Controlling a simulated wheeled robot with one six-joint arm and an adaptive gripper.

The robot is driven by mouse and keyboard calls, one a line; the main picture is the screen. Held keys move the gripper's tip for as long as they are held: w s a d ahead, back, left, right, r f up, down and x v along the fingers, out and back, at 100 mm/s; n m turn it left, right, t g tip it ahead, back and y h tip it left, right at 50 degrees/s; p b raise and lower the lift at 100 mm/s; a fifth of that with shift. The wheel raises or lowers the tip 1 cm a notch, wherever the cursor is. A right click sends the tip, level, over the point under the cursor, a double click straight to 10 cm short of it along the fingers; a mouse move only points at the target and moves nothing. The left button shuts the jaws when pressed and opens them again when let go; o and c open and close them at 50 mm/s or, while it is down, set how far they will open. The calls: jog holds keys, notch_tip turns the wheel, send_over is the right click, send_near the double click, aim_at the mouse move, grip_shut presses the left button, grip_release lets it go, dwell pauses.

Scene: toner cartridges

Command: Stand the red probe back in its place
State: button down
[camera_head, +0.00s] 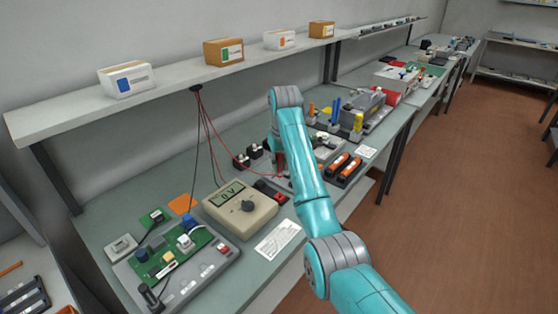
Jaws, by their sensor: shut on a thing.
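My teal arm rises from the lower right to the bench. My gripper (279,160) is mostly hidden behind the arm link; only a dark sliver shows at its left edge. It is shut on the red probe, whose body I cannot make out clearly. A red lead (222,137) runs from the shelf's underside down toward the gripper. A small red and black holder (268,191) sits on the bench beside the multimeter (240,206), just below the gripper in the picture.
A grey board with a green circuit board (173,252) lies at the front left. Black blocks (241,161) stand behind the holder. An orange and black tray (345,168) and tool racks are to the right. A shelf (170,92) with boxes overhangs the bench.

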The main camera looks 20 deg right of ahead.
aim_at(280, 174)
jog(key=shift+f, duration=2.75)
jog(key=shift+f, duration=1.75)
jog(key=c, duration=0.9)
grip_release()
jog(key=shift+c, duration=0.2)
jog(key=shift+s+d+r, duration=0.1)
jog(key=shift+s+r, duration=0.1)
jog(key=shift+r, duration=1.05)
jog(key=shift+s+a+r, duration=0.1)
jog(key=shift+s+r, duration=0.1)
jog(key=shift+r, duration=1)
jog(key=shift+s+d+r, duration=0.1)
jog(key=shift+s+r, duration=0.1)
jog(key=shift+r, duration=1.05)
